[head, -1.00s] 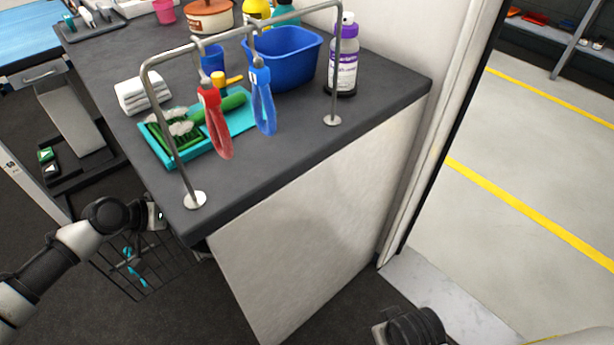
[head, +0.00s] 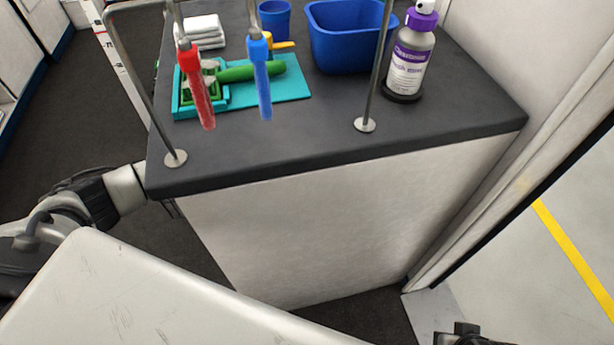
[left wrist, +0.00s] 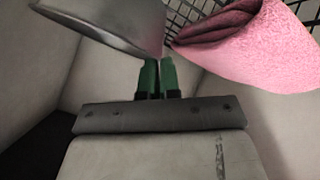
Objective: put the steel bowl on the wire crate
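In the left wrist view the steel bowl (left wrist: 105,22) is at the upper left, seen partly and from close up, tilted in the picture. My left gripper (left wrist: 159,70) has its green fingers close together, with their tips at the bowl's lower right edge; it appears shut on the rim. In the head view my left arm reaches past the counter's left corner, and its gripper is hidden. A black wire grid, likely the wire crate (left wrist: 205,12), shows in part behind a pink cloth (left wrist: 255,45). My right gripper (head: 462,335) is only partly in view at the bottom; its fingers are unclear.
The dark counter (head: 300,150) holds a blue tub (head: 345,45), a spray bottle (head: 410,55), a teal tray (head: 290,91) and folded white towels (head: 205,30). A metal rail (head: 375,80) stands at its front edge. Pale walls surround the left gripper closely.

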